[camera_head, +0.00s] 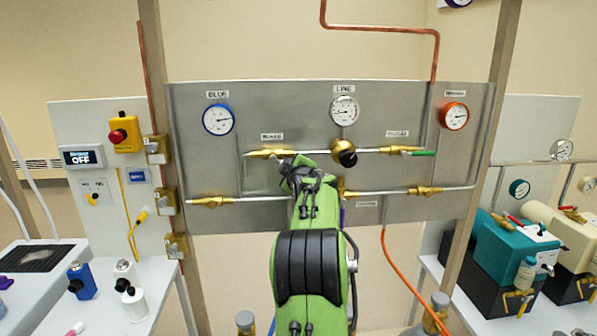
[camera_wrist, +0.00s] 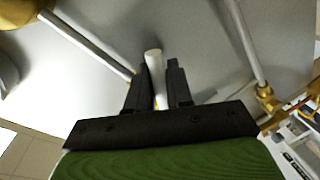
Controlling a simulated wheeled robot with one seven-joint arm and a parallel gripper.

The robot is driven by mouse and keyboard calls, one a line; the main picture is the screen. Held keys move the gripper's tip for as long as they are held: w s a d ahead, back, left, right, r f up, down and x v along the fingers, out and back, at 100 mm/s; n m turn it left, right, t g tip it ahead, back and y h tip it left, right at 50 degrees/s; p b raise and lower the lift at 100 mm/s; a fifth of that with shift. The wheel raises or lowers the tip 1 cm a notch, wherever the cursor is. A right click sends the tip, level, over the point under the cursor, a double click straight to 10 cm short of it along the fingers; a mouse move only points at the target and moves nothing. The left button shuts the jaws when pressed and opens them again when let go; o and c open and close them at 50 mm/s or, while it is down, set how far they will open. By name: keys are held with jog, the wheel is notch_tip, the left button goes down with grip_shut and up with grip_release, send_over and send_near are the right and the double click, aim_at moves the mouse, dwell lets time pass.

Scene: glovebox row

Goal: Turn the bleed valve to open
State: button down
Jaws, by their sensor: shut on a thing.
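My gripper (camera_wrist: 161,78) is shut on a pale, rod-like handle (camera_wrist: 153,56), whose rounded end stands up between the two black fingers in the wrist view. In the head view my green arm reaches up to the steel panel (camera_head: 210,165), and its wrist hides the fingers and the handle. Just left of the wrist, a brass valve body (camera_head: 266,153) sits on the upper pipe under a small label (camera_head: 271,136). The label is too small to read surely, so I cannot tell by name which valve I hold.
Another brass valve with a green lever (camera_head: 423,153) is at the right. A black knob (camera_head: 345,153) sits below the LINE gauge (camera_head: 344,110), close to my wrist. Lower brass fittings (camera_head: 211,202) flank my arm. An orange hose (camera_head: 401,275) hangs at right.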

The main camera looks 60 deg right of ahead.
jog(key=shift+r, duration=0.1)
dwell(0.3)
jog(key=c, duration=1.2)
grip_release()
jog(key=shift+c, duration=0.2)
jog(key=shift+o, duration=0.2)
jog(key=shift+r, duration=0.1)
jog(key=shift+s, duration=0.15)
